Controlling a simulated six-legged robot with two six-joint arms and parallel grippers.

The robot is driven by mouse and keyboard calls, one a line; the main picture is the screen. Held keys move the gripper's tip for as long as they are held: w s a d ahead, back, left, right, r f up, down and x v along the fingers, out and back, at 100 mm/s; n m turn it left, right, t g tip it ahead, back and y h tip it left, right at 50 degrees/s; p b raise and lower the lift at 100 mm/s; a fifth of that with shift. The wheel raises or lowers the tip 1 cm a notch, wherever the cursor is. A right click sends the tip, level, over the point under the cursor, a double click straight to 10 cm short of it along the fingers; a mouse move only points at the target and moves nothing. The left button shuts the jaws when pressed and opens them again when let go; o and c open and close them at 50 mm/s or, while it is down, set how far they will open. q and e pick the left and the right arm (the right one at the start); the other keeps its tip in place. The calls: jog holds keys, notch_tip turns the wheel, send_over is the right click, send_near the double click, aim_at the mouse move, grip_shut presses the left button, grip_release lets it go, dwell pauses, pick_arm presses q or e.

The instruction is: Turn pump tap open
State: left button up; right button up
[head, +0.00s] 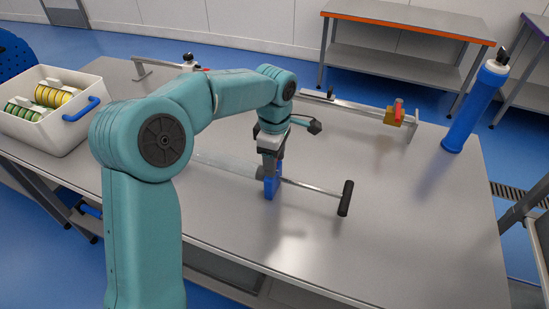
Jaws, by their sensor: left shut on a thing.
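My left gripper (271,187) reaches down over the middle of the table, its blue fingers shut on a clear tube (225,165) with a metal rod and a black T-handle (346,198). The tube lies level, just above or on the table; I cannot tell which. The fingers hide where they grip it. A brass block with a red lever (398,110), which looks like a tap, sits by the right end of a metal rail at the back. My right gripper is not in view.
The steel table (400,250) is clear at its front and right. A white tub (60,140) with blue handle and green and yellow discs stands at the left. A blue cylinder (472,110) stands upright at the right back corner. A metal rail (350,103) runs along the back.

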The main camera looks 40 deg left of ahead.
pick_arm(q)
jog(key=shift+s+f, duration=0.1)
jog(key=shift+f, duration=0.05)
jog(key=o, duration=1)
jog(key=shift+o, duration=0.2)
jog(key=shift+r, duration=0.6)
notch_tip(320, 180, up, 15)
jog(key=p, duration=0.2)
jog(key=shift+r, duration=0.15)
